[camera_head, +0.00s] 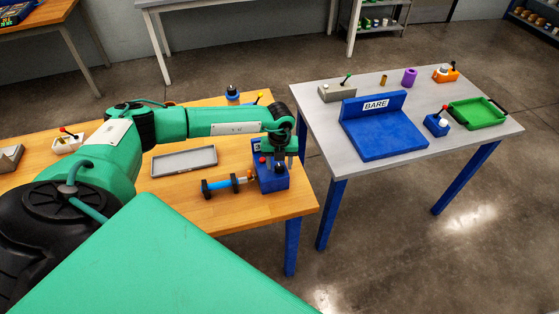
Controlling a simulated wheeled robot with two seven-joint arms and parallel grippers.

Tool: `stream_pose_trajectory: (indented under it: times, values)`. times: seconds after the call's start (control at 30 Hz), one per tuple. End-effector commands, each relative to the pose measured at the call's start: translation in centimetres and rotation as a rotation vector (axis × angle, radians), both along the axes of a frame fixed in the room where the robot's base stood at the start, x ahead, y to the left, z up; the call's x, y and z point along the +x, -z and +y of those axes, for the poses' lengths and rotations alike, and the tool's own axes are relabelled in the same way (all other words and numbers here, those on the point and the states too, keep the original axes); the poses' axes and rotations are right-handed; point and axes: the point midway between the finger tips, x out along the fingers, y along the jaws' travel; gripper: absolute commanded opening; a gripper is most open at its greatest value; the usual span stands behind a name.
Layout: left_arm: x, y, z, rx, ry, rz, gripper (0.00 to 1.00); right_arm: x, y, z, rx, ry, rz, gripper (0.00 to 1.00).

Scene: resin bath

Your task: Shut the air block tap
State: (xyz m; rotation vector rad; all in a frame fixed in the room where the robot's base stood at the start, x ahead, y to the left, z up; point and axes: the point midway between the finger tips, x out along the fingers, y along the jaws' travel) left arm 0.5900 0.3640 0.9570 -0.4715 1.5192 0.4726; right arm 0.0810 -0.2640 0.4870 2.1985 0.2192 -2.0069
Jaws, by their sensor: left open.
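My left arm reaches in from the left over the wooden table. My left gripper (278,158) points down at a blue block (272,181) near the table's right edge. The block has a small red knob and a dark label panel behind it. The fingers are small and partly hidden by the wrist, and I cannot tell whether they touch the block. A blue and black cylinder part (228,185) lies at the block's left side. I cannot tell which block is the air block; no lettering for it is legible. My right gripper is not in view.
A grey metal table (310,123) to the right holds a blue stand marked BARE (384,137), a grey lever block (337,92), an orange lever block (446,73), a small blue block (437,124) and a green tray (478,113).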

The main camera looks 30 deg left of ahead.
Motion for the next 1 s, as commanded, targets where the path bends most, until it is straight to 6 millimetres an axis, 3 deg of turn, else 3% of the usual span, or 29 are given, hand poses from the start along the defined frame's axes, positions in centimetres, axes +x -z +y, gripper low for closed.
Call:
stream_pose_trajectory:
  times: [0.37,0.6,1.0]
  values:
    - [0.0,0.7,0.0,0.000,0.000,0.000,0.51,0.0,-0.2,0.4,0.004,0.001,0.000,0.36]
    - [0.0,0.6,0.0,0.000,0.000,0.000,0.06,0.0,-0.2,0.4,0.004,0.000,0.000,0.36]
    - [0.0,0.8,0.0,0.000,0.073,-0.001,0.06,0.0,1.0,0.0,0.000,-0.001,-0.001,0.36]
